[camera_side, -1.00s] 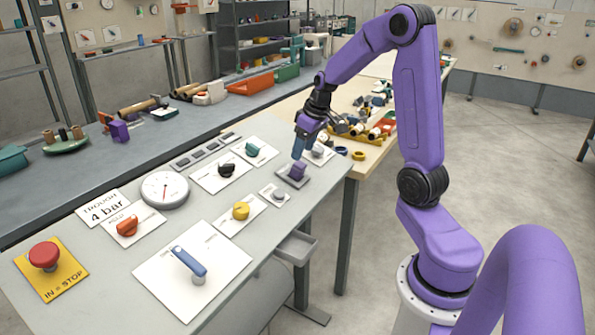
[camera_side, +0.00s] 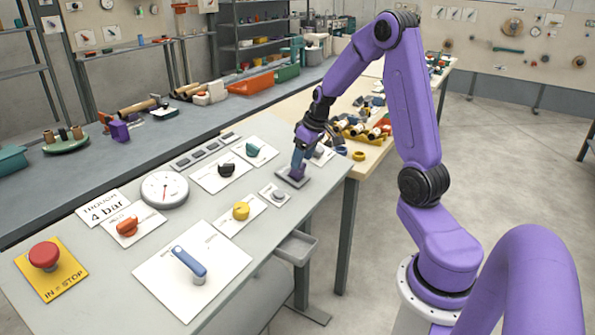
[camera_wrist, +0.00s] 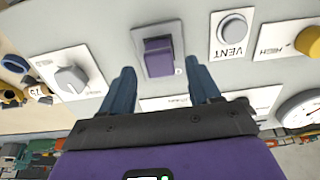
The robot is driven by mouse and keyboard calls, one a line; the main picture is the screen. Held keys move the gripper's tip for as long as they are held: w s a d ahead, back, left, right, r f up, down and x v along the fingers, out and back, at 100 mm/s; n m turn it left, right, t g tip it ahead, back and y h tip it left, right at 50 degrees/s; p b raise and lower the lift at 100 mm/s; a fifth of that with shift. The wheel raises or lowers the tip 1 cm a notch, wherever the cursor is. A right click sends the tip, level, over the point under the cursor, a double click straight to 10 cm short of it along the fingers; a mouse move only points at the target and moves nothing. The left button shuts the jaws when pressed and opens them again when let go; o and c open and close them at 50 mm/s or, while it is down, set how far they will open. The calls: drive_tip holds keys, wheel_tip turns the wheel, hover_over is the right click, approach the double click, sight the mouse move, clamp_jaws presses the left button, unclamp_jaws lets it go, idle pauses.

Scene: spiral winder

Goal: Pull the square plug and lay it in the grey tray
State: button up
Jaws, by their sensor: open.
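The square plug, a purple block, stands in a grey plate near the right end of the panel table. It shows in the side view (camera_side: 297,173), partly covered by my fingers, and in the wrist view (camera_wrist: 159,58). My gripper (camera_side: 298,163) is just above it with blue fingers pointing down. In the wrist view my gripper (camera_wrist: 161,68) is open, one finger to each side of the plug with gaps between; I cannot tell whether the tips reach its height. A grey tray (camera_side: 297,248) is mounted below the table's front edge; it is not in the wrist view.
A grey VENT button (camera_side: 279,195), a yellow knob (camera_side: 241,211) and a grey knob (camera_wrist: 71,80) are near the plug. A blue lever (camera_side: 188,261) stands toward the front. A wooden bench with loose parts (camera_side: 368,130) lies behind.

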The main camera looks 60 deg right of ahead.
drive_tip(key=shift+x, duration=2.45)
drive_tip(key=shift+c, duration=0.3)
clamp_jaws()
drive_tip(key=shift+v, duration=3.05)
